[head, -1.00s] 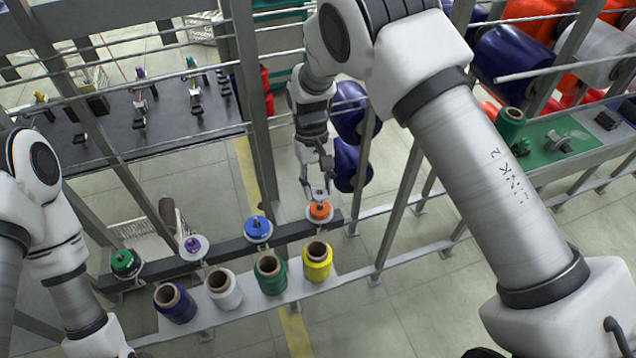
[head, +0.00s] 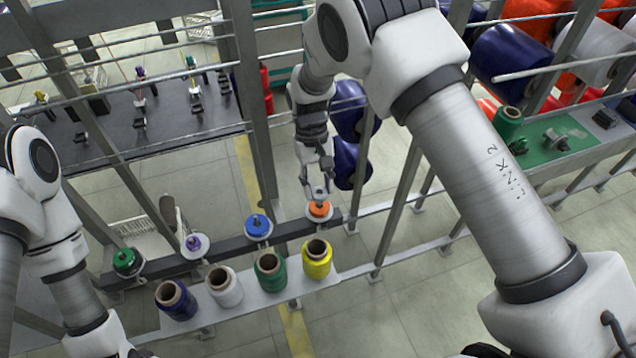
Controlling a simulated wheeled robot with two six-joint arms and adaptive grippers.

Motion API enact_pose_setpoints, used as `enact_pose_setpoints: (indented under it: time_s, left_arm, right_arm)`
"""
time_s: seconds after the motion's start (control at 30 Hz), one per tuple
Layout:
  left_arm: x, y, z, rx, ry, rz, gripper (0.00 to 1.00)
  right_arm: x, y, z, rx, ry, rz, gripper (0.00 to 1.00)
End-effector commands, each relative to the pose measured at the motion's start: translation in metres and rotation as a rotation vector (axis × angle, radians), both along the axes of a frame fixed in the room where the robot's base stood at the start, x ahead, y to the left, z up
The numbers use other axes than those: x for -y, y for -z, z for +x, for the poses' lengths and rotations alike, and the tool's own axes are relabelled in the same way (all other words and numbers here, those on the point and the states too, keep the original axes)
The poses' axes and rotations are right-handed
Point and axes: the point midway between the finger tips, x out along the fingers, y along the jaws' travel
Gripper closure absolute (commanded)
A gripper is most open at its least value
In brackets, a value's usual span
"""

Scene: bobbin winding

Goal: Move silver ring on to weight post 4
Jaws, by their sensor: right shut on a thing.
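My right gripper (head: 317,190) reaches down from the top centre and is shut on a small silver ring (head: 319,192). It is directly above the rightmost post, which carries an orange disc (head: 319,210). The ring is at or just over the top of this post; whether it touches is too small to tell. Other posts in the row carry a blue disc (head: 257,225), a white disc with a purple centre (head: 194,244) and a green disc (head: 125,261). No post numbers can be read. My left arm is at the left edge; its gripper is out of frame.
Blue, white, green and yellow thread cones (head: 317,260) stand on a light shelf in front of the posts. Metal uprights and rails frame the work area. A dark table (head: 105,140) is at the back left and a green mat (head: 552,143) at the right.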

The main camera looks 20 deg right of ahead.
Motion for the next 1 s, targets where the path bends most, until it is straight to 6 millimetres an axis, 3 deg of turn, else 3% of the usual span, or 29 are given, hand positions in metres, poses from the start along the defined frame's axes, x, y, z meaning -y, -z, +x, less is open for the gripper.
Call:
enact_pose_setpoints:
  time_s: [0.73, 1.0]
  left_arm:
    - [0.000, 0.016, 0.000, 0.000, 0.000, 0.000, 0.26]
    - [0.000, 0.016, 0.000, 0.000, 0.000, 0.000, 0.26]
  right_arm:
    - [0.000, 0.034, 0.001, 0.000, 0.000, 0.000, 1.00]
    - [0.000, 0.036, 0.001, 0.001, 0.000, 0.000, 1.00]
